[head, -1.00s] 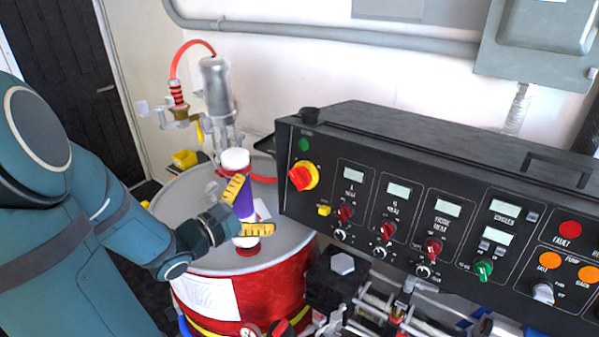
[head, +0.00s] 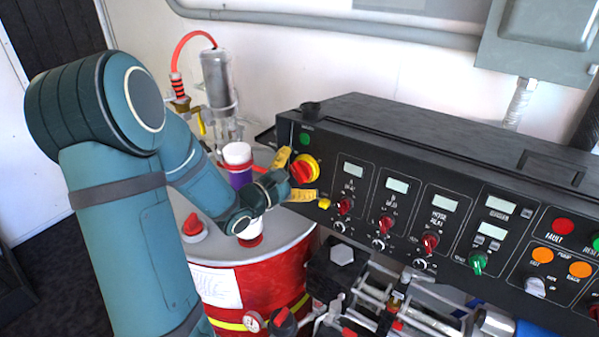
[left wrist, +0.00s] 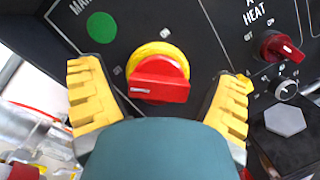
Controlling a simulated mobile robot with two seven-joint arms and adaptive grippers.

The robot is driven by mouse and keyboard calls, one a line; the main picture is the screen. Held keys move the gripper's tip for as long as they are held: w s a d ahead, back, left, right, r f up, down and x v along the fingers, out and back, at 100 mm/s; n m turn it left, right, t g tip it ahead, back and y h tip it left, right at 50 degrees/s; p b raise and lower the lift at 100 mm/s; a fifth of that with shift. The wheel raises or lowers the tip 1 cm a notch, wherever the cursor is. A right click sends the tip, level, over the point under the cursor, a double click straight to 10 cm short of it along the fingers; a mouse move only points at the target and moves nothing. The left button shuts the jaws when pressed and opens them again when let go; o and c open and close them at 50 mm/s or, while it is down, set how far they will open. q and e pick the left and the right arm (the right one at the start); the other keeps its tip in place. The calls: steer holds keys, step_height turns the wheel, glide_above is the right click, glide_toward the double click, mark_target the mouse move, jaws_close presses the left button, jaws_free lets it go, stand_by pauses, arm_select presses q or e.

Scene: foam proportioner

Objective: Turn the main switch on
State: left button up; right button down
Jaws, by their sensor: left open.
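The main switch (head: 305,169) is a red rotary handle on a yellow round plate at the left end of the black control panel. In the left wrist view the red handle (left wrist: 159,80) lies roughly level, with its white mark at the left end. My left gripper (head: 297,176) is open at the switch, its yellow fingers above and below it in the head view. In the left wrist view the fingers (left wrist: 160,100) stand on either side of the handle, with gaps between. Whether they touch the panel I cannot tell. My right gripper is not in view.
A green round light (left wrist: 102,27) sits beside the switch. The heat knob (left wrist: 282,47) is on the other side. A red drum (head: 262,282) with a purple-and-white cylinder (head: 238,166) stands left of the panel.

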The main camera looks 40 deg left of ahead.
arm_select(q)
steer(key=c, duration=1.2)
steer(key=shift+m, duration=0.5)
steer(key=m+g+p, duration=0.1)
steer(key=m, duration=0.3)
steer(key=shift+f+h, duration=0.1)
steer(key=shift+h, duration=0.3)
steer(key=m+g+p, duration=0.1)
steer(key=m, duration=0.2)
steer(key=m+p, duration=0.1)
steer(key=m, duration=0.2)
steer(key=shift+d+f+m+g, duration=0.1)
steer(key=shift+f+m+g, duration=0.1)
steer(key=shift+m+g, duration=0.15)
steer(key=m+g, duration=0.1)
steer(key=m, duration=0.2)
steer(key=shift+f, duration=0.1)
steer(key=shift+s+f+m+y, duration=0.1)
steer(key=shift+m+y, duration=0.3)
steer(key=shift+m, duration=1.05)
steer(key=shift+g, duration=0.25)
